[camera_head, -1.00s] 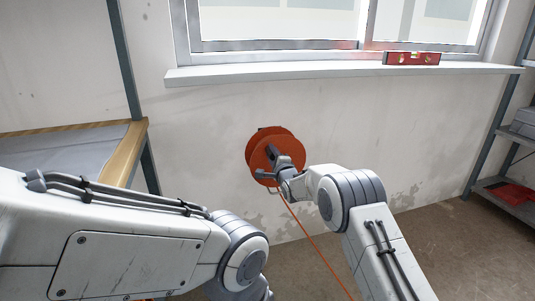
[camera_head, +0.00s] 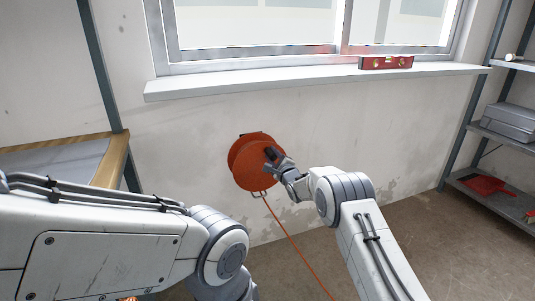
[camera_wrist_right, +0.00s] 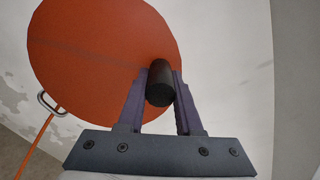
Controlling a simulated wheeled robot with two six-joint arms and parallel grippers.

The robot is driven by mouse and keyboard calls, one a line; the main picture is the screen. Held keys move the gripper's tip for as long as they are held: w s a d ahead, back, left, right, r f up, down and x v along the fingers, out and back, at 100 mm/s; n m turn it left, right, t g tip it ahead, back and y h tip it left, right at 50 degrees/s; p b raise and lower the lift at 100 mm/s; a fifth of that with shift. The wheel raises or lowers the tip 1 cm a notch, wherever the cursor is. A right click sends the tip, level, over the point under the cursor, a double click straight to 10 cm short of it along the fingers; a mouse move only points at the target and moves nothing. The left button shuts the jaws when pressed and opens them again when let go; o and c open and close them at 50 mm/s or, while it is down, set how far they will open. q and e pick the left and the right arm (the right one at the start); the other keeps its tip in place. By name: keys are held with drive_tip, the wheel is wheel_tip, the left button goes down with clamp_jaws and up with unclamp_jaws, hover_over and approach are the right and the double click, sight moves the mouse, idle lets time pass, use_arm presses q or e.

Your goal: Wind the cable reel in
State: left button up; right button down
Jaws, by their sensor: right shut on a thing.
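The orange cable reel (camera_head: 250,166) is mounted on the wall below the window. Its orange cable (camera_head: 290,240) runs from a metal guide loop (camera_head: 260,194) under the reel down toward the floor at the right. My right gripper (camera_head: 275,159) is at the right side of the reel's face. In the right wrist view the gripper (camera_wrist_right: 161,85) is shut on the reel's black crank handle (camera_wrist_right: 159,84), with the orange disc (camera_wrist_right: 95,45) behind it. My left arm comes in from the left, and its gripper is out of sight.
A wood-edged bench (camera_head: 117,160) stands at the left. A red spirit level (camera_head: 386,62) lies on the window sill (camera_head: 300,78). Metal shelves (camera_head: 492,135) at the right hold a grey case (camera_head: 508,122) and a red dustpan (camera_head: 484,184). The wall beside the reel is bare.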

drive_tip(key=shift+w+d+f, duration=0.15)
drive_tip(key=shift+d, duration=0.2)
drive_tip(key=shift+w+d+f, duration=0.1)
drive_tip(key=shift+d, duration=0.25)
drive_tip(key=shift+f, duration=0.1)
drive_tip(key=c, duration=0.6)
unclamp_jaws()
drive_tip(key=shift+a, duration=0.1)
drive_tip(key=shift+s, duration=0.1)
drive_tip(key=p+v, duration=0.3)
drive_tip(key=v, duration=0.7)
drive_tip(key=shift+s, duration=0.1)
